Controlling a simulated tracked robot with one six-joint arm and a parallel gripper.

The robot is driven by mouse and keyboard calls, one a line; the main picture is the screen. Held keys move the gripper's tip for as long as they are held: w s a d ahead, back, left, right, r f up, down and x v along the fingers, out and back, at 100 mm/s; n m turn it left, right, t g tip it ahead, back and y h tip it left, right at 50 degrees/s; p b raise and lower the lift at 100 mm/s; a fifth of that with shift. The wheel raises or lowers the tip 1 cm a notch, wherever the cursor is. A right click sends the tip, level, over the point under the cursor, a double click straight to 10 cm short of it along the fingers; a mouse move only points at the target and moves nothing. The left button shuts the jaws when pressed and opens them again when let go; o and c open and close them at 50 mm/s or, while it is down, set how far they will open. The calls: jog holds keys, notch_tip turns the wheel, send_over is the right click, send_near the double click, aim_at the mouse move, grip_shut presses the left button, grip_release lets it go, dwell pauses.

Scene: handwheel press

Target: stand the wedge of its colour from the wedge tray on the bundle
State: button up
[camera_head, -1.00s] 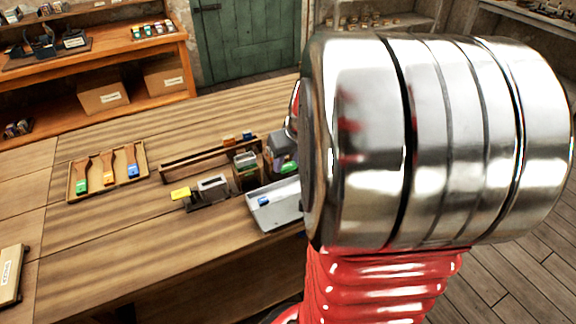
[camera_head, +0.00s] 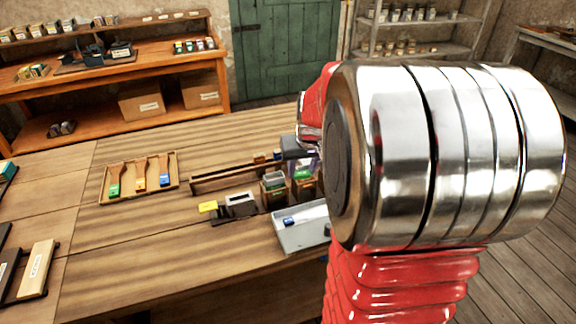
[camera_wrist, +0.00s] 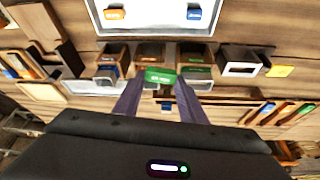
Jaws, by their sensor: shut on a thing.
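In the wrist view my gripper (camera_wrist: 161,88) is shut on a small green wedge (camera_wrist: 160,75) with pale marking, held between its fingertips. The wedge tray (camera_wrist: 155,30), pale grey, lies at the top of that view with an orange wedge (camera_wrist: 115,14) and a blue wedge (camera_wrist: 194,13) in it. The head view shows the grey tray (camera_head: 312,238) with a blue wedge (camera_head: 288,221); my arm covers its right part and hides my gripper. Several open wooden boxes (camera_head: 274,202) stand behind the tray, some with green inside. I cannot tell which thing is the bundle.
A dark stand with a pale block (camera_head: 240,202) and a yellow tag (camera_head: 208,207) stands left of the boxes. A long wooden rack (camera_head: 225,180) runs behind them.

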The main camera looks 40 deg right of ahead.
jog(key=shift+n, duration=0.4)
jog(key=w+a, duration=0.3)
jog(key=w, duration=0.2)
jog(key=w+a, duration=0.2)
jog(key=shift+w+a, duration=0.15)
jog(key=shift+a, duration=0.15)
jog(key=w+a+f+n+y, duration=0.1)
jog(key=w+a, duration=0.3)
jog(key=a, duration=0.6)
jog(key=w+a+f+n, duration=0.2)
jog(key=w+a, duration=0.3)
jog(key=a, duration=0.6)
jog(key=shift+a+n+y, duration=0.3)
jog(key=shift+n+y, duration=0.1)
jog(key=shift+n, duration=0.2)
jog(key=shift+s, duration=0.15)
